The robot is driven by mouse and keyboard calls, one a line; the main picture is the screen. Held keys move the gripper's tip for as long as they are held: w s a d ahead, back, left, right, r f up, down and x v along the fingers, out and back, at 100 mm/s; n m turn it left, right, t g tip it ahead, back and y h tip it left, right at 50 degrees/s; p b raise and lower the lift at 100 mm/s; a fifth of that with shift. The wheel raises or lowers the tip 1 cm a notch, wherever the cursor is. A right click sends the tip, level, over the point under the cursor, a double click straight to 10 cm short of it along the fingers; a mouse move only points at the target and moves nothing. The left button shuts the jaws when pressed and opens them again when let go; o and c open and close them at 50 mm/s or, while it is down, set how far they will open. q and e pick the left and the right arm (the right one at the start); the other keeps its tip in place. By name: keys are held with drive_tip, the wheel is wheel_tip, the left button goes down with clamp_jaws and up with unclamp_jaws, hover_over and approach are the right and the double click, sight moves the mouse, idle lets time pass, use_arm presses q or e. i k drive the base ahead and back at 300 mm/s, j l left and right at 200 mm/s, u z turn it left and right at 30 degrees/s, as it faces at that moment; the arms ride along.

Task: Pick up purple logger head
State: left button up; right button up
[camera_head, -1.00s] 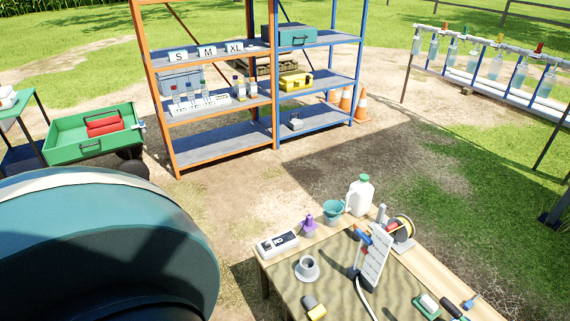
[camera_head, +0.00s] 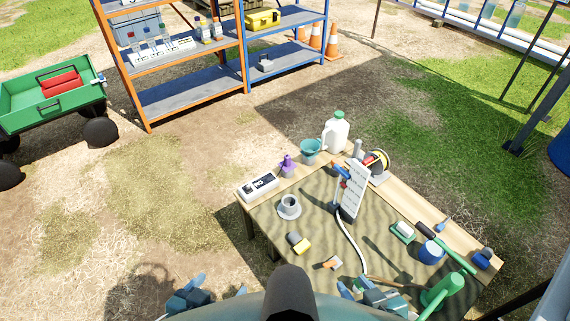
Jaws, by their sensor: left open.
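The purple logger head (camera_head: 287,167) stands upright near the far left edge of the wooden table (camera_head: 420,212), between a white-and-black box (camera_head: 258,186) and a teal cup (camera_head: 310,150). My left gripper (camera_head: 220,286) is at the bottom of the view, left of the table and well short of the logger head. Its fingers are apart and nothing shows between them. My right gripper (camera_head: 353,286) is at the bottom, over the near part of the table. Its fingertips look apart and hold nothing visible.
On the table are a grey round holder (camera_head: 289,206), a yellow-and-grey item (camera_head: 298,243), a white board (camera_head: 353,192), a white jug (camera_head: 336,132), a reel (camera_head: 377,163) and green tools (camera_head: 444,290). Shelves (camera_head: 185,95) and a green cart (camera_head: 45,98) stand behind. Ground left of the table is clear.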

sight(289, 165)
drive_tip(key=i+j+u, duration=0.1)
drive_tip(key=u, duration=0.3)
drive_tip(key=i+j+u, duration=0.1)
drive_tip(key=u, duration=0.35)
drive_tip(key=i+u, duration=0.2)
drive_tip(key=u, duration=0.2)
drive_tip(key=i, duration=3.25)
drive_tip(key=i+j+z, duration=0.1)
drive_tip(key=i+z, duration=0.35)
drive_tip(key=i+j+z, duration=0.25)
drive_tip(key=i+z, duration=0.15)
drive_tip(key=l+z, duration=0.1)
drive_tip(key=z, duration=3.45)
